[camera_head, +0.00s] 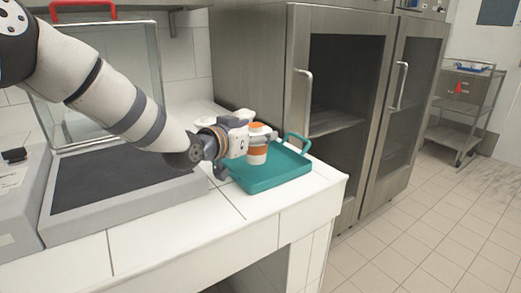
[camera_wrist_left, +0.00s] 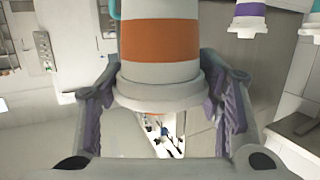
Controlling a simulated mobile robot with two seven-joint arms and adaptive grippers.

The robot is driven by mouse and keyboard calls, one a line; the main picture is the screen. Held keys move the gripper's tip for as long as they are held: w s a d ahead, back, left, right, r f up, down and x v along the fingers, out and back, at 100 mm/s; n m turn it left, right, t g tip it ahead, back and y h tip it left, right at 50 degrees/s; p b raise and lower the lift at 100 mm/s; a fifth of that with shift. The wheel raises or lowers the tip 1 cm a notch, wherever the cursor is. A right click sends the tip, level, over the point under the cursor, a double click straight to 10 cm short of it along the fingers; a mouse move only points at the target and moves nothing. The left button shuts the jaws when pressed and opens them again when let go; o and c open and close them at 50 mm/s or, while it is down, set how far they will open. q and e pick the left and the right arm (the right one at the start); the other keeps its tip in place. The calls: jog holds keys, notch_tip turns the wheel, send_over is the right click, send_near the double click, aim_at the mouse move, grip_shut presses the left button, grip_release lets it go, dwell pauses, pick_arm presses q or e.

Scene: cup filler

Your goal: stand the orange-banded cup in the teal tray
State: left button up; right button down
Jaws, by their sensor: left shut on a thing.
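The orange-banded cup (camera_head: 257,155) is white with a wide orange band and stands upright in the head view, over the teal tray (camera_head: 290,176). I cannot tell whether its base touches the tray floor. My left gripper (camera_head: 250,138) is shut on the cup near its top, from the left. In the left wrist view the cup (camera_wrist_left: 160,42) sits between the two fingers of the gripper (camera_wrist_left: 161,100), its pale rim toward the palm. The tray lies on the white tiled counter near its right end. My right gripper is not in view.
A grey machine with a dark flat top (camera_head: 130,180) and clear panel stands left of the tray. A steel cabinet (camera_head: 250,60) rises behind and right of it. A purple-banded cup (camera_wrist_left: 250,22) shows in the left wrist view.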

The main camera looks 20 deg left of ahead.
aim_at(258, 145)
pick_arm(q)
jog(key=shift+w+d+f, duration=0.15)
jog(key=shift+w+f, duration=0.15)
jog(key=shift+f, duration=0.05)
jog(key=shift+w+d+f+b, duration=0.1)
jog(key=shift+f+b, duration=0.05)
jog(key=shift+f, duration=0.75)
jog(key=shift+w+f+b, duration=0.1)
jog(key=shift+f+b, duration=0.05)
jog(key=shift+f, duration=0.75)
jog(key=o, duration=1.3)
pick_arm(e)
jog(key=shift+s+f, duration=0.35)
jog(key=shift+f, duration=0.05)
pick_arm(q)
jog(key=shift+r, duration=0.1)
jog(key=shift+s+r, duration=0.2)
jog(key=shift+r, duration=0.05)
jog(key=p+v, duration=0.2)
jog(key=v, duration=0.9)
jog(key=shift+s+f, duration=0.1)
jog(key=shift+s, duration=0.2)
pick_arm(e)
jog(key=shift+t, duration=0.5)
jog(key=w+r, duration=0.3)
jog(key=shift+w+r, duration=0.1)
